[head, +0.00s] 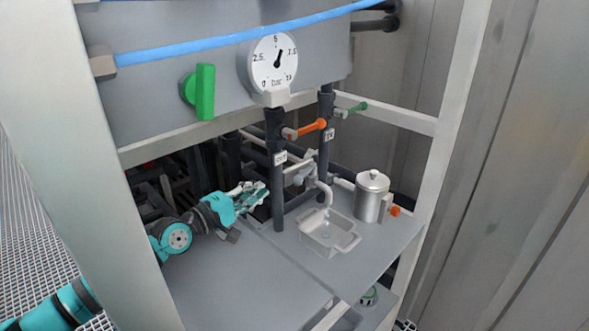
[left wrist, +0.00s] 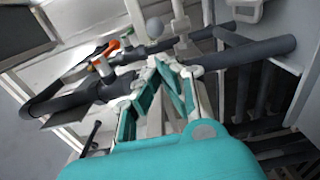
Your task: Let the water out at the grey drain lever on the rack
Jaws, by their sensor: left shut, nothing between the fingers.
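The grey drain lever (head: 300,177) is on a small tap behind the front black pipe, with a curved spout (head: 326,192). A clear square basin (head: 328,234) stands under the spout. My left gripper (head: 262,191) is just left of the front black pipe, short of the lever and apart from it. Its fingers are shut and empty; they also show in the left wrist view (left wrist: 165,72). A pale grey round knob (left wrist: 155,27) lies beyond the fingertips there; I cannot tell if it belongs to the lever. My right gripper is out of view.
Two upright black pipes carry an orange handle (head: 312,129) and a green handle (head: 356,107). A metal pot (head: 372,196) stands right of the basin. A gauge (head: 274,63) and green knob (head: 204,92) are above. The grey shelf (head: 235,275) is clear in front; white posts frame it.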

